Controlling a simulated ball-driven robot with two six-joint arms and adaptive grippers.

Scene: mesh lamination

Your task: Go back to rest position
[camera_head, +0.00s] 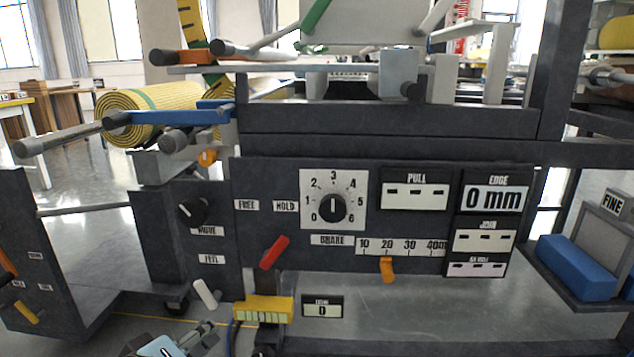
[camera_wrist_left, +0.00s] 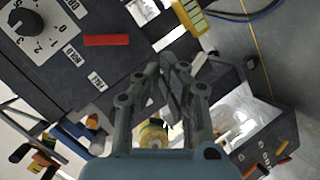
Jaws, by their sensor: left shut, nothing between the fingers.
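My left gripper (camera_head: 208,330) shows at the bottom of the head view, low in front of the machine. It is shut and empty. In the left wrist view its closed fingers (camera_wrist_left: 178,72) point toward the machine's dark front, apart from the red lever (camera_wrist_left: 107,40) and the yellow block (camera_wrist_left: 190,17). In the head view the red lever (camera_head: 273,252) and the yellow block (camera_head: 263,309) are to the right of and above the gripper. A white lever (camera_head: 206,293) is just above it. My right gripper is not in view.
The machine panel carries a numbered dial (camera_head: 333,208), a black knob (camera_head: 192,211) and an orange slider (camera_head: 387,269). A yellow roll (camera_head: 150,105) sits at the upper left. A blue block (camera_head: 577,268) lies on a tray at the right.

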